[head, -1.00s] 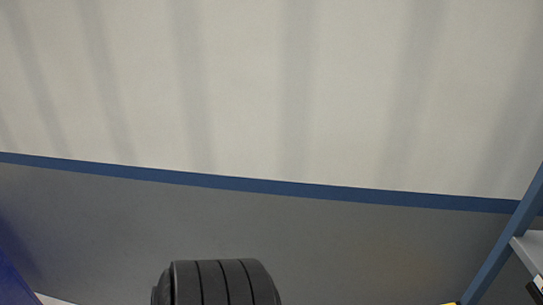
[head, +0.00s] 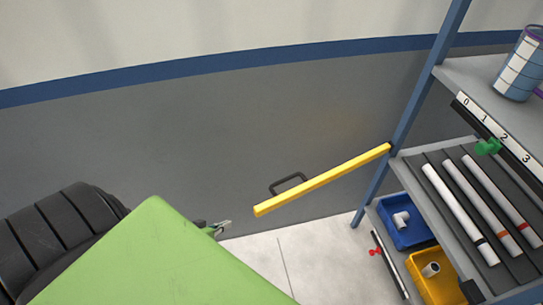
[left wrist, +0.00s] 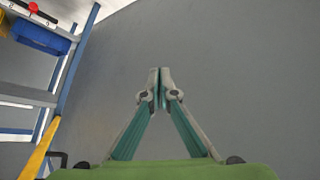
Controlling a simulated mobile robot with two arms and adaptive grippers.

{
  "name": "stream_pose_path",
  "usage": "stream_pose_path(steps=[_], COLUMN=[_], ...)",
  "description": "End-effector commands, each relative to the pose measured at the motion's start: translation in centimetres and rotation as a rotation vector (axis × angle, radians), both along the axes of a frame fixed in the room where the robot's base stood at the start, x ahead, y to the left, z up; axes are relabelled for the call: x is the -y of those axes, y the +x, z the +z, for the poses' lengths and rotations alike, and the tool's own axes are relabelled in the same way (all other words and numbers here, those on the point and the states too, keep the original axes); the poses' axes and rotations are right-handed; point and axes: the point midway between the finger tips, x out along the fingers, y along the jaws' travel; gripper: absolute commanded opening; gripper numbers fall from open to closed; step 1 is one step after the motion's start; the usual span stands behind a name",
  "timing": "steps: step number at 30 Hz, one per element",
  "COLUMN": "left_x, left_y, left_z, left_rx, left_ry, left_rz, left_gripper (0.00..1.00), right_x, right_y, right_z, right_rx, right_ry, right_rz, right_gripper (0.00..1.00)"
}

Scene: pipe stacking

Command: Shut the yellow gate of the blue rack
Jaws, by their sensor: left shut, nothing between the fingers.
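The yellow gate (head: 322,179) is a bar joined to the blue rack's left post (head: 424,80). It stands swung out to the left, away from the shelf front, with a dark handle (head: 288,182) on it. In the left wrist view the gate (left wrist: 41,150) shows at the lower left, the handle partly beside it. My left gripper (head: 226,223) is shut and empty, left of the gate's free end and apart from it; its fingertips (left wrist: 160,86) meet in the left wrist view. My green arm link hides part of the floor. My right gripper is not in view.
The rack's middle shelf holds white pipes (head: 459,212) with coloured bands. Below are a blue bin (head: 407,237) and a yellow bin (head: 416,286). A can (head: 519,66) stands on the upper shelf. The grey wall (head: 200,140) is behind; pale floor (head: 310,250) is clear.

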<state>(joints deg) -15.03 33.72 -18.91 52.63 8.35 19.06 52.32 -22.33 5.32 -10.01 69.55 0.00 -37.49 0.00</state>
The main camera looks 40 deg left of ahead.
Motion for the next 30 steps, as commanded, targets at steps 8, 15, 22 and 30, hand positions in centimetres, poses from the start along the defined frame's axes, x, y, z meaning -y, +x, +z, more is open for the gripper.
stream_pose_path(steps=[8, 15, 22, 30], left_x=[-1.8, 1.0, 2.2, 5.2], left_y=[9.8, 10.6, 10.9, 14.7], left_z=[12.9, 21.9, 23.9, 23.7], left_rx=[0.296, 0.256, 0.222, 0.228], left_ry=[-0.536, -0.960, -1.058, -1.057], left_rz=[-0.069, -0.195, -0.220, -0.222], left_gripper=[0.00, 0.00, 0.00, 0.00], right_x=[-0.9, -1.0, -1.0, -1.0], right_y=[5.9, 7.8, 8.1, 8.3], right_z=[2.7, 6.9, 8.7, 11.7], right_rx=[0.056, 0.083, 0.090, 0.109], right_ry=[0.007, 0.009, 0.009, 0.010], right_rz=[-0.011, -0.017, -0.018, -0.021], right_gripper=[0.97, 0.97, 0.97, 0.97])
